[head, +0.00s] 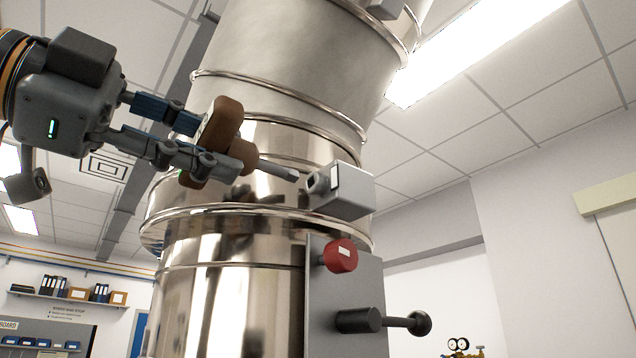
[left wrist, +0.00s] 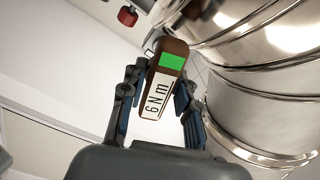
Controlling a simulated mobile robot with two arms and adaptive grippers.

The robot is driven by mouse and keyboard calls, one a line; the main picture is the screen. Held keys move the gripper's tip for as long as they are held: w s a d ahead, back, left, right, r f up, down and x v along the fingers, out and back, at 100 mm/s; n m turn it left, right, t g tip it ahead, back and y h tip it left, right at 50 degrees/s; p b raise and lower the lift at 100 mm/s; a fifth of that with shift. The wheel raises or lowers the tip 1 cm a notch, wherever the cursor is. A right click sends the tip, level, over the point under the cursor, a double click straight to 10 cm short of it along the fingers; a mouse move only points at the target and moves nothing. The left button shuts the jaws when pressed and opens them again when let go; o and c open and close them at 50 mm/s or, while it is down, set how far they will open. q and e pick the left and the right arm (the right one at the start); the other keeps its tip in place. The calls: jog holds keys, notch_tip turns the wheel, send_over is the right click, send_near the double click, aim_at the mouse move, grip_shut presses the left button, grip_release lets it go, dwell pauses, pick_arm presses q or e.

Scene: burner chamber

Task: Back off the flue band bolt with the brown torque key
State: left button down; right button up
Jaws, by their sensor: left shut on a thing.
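My left gripper (head: 218,142) is shut on the brown torque key (head: 221,124). The key's grey shaft points right, and its tip is close to the dark bolt (head: 313,183) on the grey clamp block of the flue band. I cannot tell whether the tip touches the bolt. In the left wrist view the key (left wrist: 172,58) shows a green patch and a "6 Nm" label between the fingers of the left gripper (left wrist: 158,88). The bright metal flue (head: 275,55) rises behind. My right gripper is out of view.
Below the clamp block, a grey panel (head: 345,285) carries a red knob (head: 341,256) and a black handle (head: 385,321). A second grey block (head: 384,8) sits higher on the flue. A shelf with binders (head: 70,297) is far off at left. The air right of the flue is clear.

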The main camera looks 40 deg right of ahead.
pick_arm(q)
jog(key=shift+a, duration=0.55)
jog(key=shift+s+a, duration=0.1)
jog(key=shift+a, duration=1.45)
jog(key=shift+d, duration=0.15)
jog(key=shift+r+m+p, duration=0.2)
jog(key=shift+m+p, duration=0.1)
jog(key=shift+m, duration=0.7)
jog(key=m+p, duration=0.1)
jog(key=m, duration=0.2)
jog(key=shift+f+m, duration=0.15)
jog(key=shift+m, duration=0.35)
